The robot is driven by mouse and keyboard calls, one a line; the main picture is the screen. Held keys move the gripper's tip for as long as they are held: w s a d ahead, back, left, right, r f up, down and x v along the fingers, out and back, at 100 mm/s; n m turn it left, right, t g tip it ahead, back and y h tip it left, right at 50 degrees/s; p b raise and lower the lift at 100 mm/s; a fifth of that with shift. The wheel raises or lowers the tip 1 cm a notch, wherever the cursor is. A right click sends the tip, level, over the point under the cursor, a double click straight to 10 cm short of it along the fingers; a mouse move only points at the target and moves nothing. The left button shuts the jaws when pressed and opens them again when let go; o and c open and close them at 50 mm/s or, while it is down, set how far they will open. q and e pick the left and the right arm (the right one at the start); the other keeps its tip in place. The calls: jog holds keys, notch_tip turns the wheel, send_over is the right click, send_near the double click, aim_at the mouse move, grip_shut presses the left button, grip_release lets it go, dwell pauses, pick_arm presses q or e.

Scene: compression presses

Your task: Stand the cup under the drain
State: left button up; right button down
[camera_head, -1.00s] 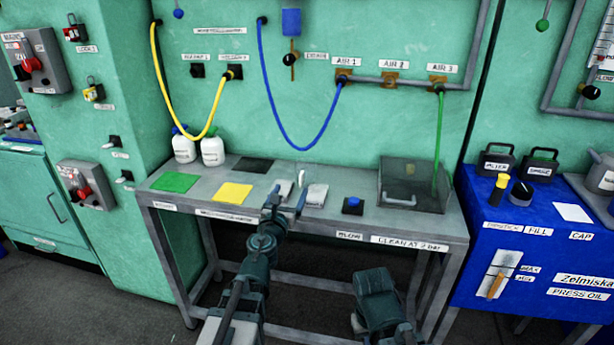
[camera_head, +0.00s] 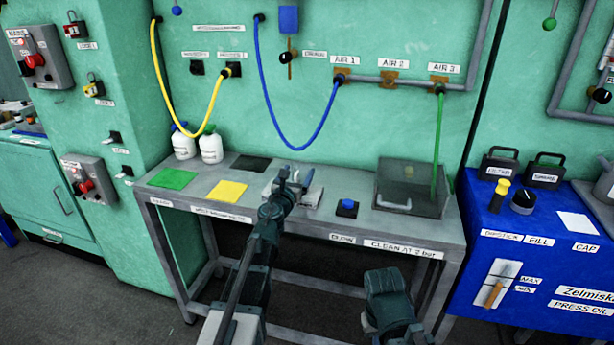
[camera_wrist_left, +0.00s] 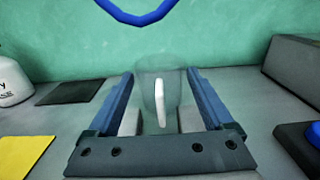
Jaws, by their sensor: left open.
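A clear cup (camera_wrist_left: 158,92) with a white handle stands upright on the bench, between the fingers of my left gripper (camera_head: 290,180) in the left wrist view. The handle faces the camera. My left gripper is open around the cup, with gaps at both sides; I cannot tell how far the fingers reach along it. In the head view the gripper and wrist largely hide the cup. The drain (camera_head: 289,58), a thin brass pipe with a black knob under a blue filter unit (camera_head: 289,19), hangs on the green wall behind the bench.
The grey bench (camera_head: 330,226) holds green (camera_head: 172,179), yellow (camera_head: 227,191) and black mats, two white bottles (camera_head: 211,148), a blue button (camera_head: 347,207) and a clear box (camera_head: 408,190). A blue hose (camera_head: 298,146) hangs low above the bench.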

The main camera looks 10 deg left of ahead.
pick_arm(q)
jog(key=shift+a, duration=0.1)
jog(key=shift+c, duration=0.7)
grip_shut()
